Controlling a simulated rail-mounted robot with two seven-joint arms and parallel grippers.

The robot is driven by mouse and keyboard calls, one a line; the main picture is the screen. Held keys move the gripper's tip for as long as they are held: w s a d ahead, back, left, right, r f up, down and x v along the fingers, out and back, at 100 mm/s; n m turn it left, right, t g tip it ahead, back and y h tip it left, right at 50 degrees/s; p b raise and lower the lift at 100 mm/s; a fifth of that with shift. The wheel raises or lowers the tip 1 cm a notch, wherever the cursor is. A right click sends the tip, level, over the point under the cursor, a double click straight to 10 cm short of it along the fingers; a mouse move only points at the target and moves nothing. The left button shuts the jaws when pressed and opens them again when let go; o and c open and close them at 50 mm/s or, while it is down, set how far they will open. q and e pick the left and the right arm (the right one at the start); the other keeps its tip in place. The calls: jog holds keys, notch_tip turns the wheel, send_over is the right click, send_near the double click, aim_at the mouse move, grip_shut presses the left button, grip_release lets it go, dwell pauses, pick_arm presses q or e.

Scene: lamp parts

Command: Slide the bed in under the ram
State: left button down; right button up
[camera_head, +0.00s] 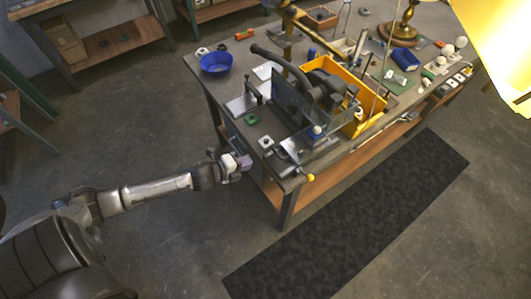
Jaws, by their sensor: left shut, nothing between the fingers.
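A dark bench machine (291,100) with a grey upright plate and a long black handle stands near the workbench's left end. At its front-left corner is a small metal slide-like part (290,150), with a yellow knob (310,177) at the bench edge. I cannot tell for certain which parts are the bed and the ram. My left gripper (246,162) is shut and empty, just off the left end of the bench, apart from the machine. My right gripper is not in view.
A bright yellow shade (505,45) fills the upper right. The near floor is clear.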

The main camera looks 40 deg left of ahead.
aim_at(266, 157)
pick_arm(q)
jog(key=shift+w+r+x, duration=0.1)
jog(key=shift+r+x, duration=0.2)
jog(key=shift+x, duration=1.1)
jog(key=shift+w+r+x, duration=0.15)
jog(key=shift+r+x, duration=0.15)
jog(key=shift+x, duration=1.05)
jog(key=shift+w+r+x, duration=0.1)
jog(key=shift+r+x, duration=0.25)
jog(key=shift+x, duration=1.05)
jog(key=shift+d, duration=0.15)
